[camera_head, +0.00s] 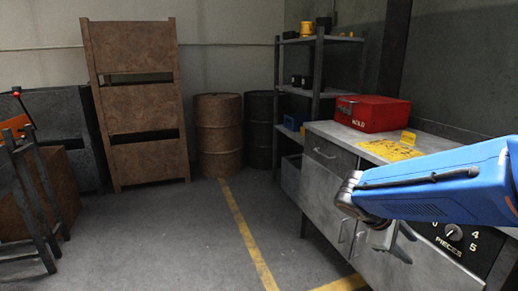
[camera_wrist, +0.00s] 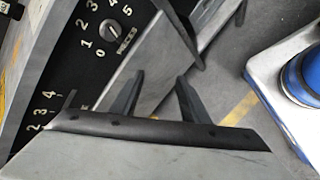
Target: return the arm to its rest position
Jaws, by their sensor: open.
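My gripper (camera_head: 408,246) hangs at the end of my blue arm, in front of the grey metal cabinet (camera_head: 330,180) in the head view. In the wrist view the two dark fingers of my gripper (camera_wrist: 161,76) stand apart with nothing between them. The black dial panel (camera_head: 453,236), marked with numbers and the word PIECES, is just to the right of the gripper and partly covered by my arm. The panel also shows in the wrist view (camera_wrist: 85,50) at the upper left.
A red box (camera_head: 373,114) and a yellow patch (camera_head: 392,150) are on the cabinet top. Shelves (camera_head: 320,92), barrels (camera_head: 219,135) and a rusty rack (camera_head: 145,110) stand at the back. The floor (camera_head: 160,235) between the cabinet and the left-hand frame (camera_head: 35,190) is clear.

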